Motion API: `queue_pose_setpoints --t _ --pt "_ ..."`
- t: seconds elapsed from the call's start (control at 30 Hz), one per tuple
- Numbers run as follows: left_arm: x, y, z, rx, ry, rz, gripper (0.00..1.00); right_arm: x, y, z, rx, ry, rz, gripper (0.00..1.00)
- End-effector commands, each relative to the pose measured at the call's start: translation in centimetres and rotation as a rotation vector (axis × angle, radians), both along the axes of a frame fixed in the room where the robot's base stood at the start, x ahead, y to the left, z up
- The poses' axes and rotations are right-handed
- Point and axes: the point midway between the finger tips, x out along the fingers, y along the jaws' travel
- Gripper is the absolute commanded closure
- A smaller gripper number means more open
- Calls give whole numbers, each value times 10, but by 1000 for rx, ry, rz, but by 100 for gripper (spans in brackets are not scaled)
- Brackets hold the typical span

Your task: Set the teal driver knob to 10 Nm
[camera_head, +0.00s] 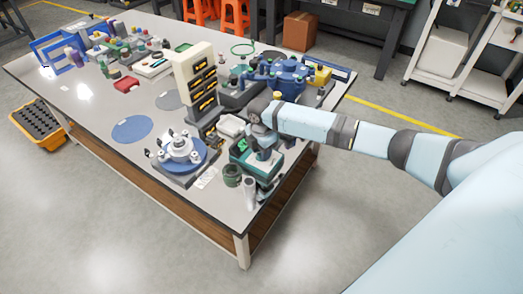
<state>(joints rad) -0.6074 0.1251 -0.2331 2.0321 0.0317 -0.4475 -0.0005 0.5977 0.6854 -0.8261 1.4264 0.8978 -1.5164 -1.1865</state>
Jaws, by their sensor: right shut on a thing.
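The teal driver (248,172) sits near the front right corner of the table, with a bright green display (239,146) on its upper left. My right arm reaches in from the right, and my right gripper (262,158) points down onto the top of the driver. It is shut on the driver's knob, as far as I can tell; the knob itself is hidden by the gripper. The reading on the display is too small to make out. My left gripper is not in view.
Dark green rings (232,176) and a pale cylinder (250,194) stand just in front of the driver. A blue-based fixture (181,155) is to its left and a cream rack (193,78) behind. A blue flanged assembly (283,72) stands behind the arm. The table's front left is mostly clear.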

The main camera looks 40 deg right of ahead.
Motion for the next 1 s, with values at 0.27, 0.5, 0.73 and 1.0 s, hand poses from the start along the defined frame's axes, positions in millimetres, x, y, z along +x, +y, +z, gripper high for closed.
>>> queue_pose_setpoints --t 0.27,0.5,0.73,1.0 --pt "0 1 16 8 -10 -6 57 -1 1 4 1 3 -73 84" --pt "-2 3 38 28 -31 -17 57 -1 1 6 2 4 -242 84" --pt "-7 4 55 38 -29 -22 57 -1 0 5 2 4 -428 84" --pt "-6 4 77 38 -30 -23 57 0 0 3 1 3 -597 84"
